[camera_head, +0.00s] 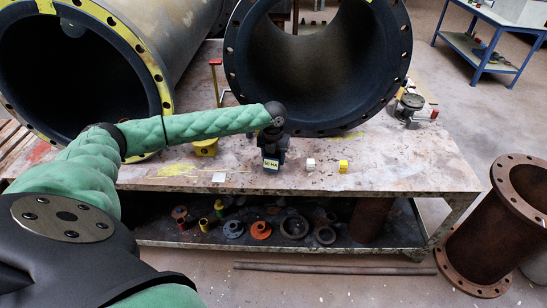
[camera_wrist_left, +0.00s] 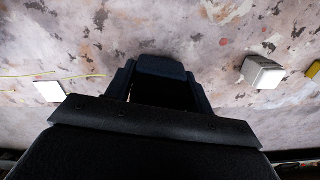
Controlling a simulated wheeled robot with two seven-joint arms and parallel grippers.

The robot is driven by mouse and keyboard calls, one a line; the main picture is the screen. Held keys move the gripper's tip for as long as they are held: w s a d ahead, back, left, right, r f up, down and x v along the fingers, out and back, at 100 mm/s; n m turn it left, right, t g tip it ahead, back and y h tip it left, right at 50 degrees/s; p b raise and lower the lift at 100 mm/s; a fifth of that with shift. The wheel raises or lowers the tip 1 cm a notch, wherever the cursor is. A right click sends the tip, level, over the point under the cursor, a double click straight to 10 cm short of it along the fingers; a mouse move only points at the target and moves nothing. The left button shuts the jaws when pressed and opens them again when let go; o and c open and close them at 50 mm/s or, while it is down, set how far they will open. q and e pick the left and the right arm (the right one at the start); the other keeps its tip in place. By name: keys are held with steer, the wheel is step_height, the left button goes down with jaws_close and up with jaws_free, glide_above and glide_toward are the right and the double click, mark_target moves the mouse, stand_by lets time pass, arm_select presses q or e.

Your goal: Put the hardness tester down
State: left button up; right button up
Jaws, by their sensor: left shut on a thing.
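My left arm in its green sleeve reaches across the table in the head view. My left gripper (camera_head: 274,131) points down near the middle of the table, in front of the large open pipe. It is shut on the dark hardness tester (camera_head: 270,154), which has a yellow label reading "50 HA". The tester looks upright, low over or on the table top; I cannot tell whether it touches. In the left wrist view, dark blue parts (camera_wrist_left: 162,68) show beyond a black bar, and most of the tester is hidden. My right gripper is not in view.
The worn table (camera_head: 410,165) has a white block (camera_head: 310,164) and a yellow block (camera_head: 343,166) right of the tester. A flat white square (camera_head: 219,178) and a yellow object (camera_head: 206,147) lie left. The large pipe (camera_head: 235,62) stands close behind.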

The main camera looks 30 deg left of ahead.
arm_select(q)
steer(key=shift+f, duration=0.2)
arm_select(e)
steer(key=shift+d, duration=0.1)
arm_select(q)
steer(key=o, duration=0.9)
steer(key=shift+f, duration=0.1)
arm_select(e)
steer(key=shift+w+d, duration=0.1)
arm_select(q)
step_height(320, 180, up, 4)
steer(key=shift+r+b, duration=0.2)
steer(key=shift+b, duration=0.1)
step_height(320, 180, up, 8)
steer(key=shift+f+b, duration=0.1)
steer(key=shift+b, duration=0.25)
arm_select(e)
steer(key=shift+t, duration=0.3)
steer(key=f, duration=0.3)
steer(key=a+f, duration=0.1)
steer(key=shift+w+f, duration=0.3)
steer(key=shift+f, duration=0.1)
